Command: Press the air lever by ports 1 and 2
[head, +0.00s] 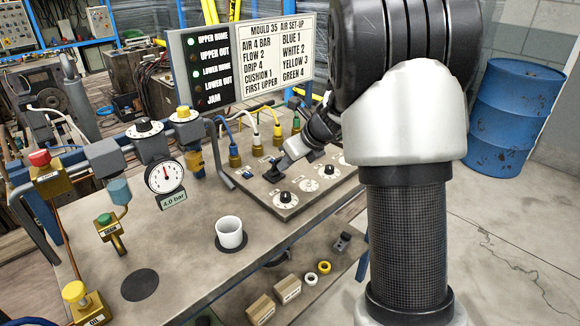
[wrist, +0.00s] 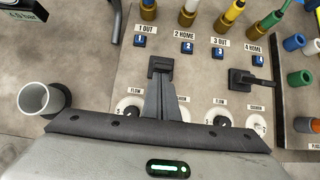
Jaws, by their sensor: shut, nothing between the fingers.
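The valve board (head: 318,190) lies on the bench with a row of brass hose ports. The blue hose goes to port 1 (head: 234,156) and the white hose to port 2 (head: 257,146). My gripper (head: 281,168) is shut and empty, low over the board just in front of these ports. In the wrist view its fingers (wrist: 160,88) reach toward a dark block (wrist: 160,66) below labels 1 OUT and 2 HOME. The air lever there is largely hidden by the fingers, and I cannot tell whether they touch it. A second black lever (wrist: 255,80) lies by ports 3 and 4.
FLOW and CUSHION dials (head: 286,198) sit along the board's near edge. A white cup (head: 230,232) and a gauge (head: 165,177) reading 4.0 bar are left of it. The set-up sign (head: 243,62) stands behind, with UPPER HOME and LOWER HOME lit green.

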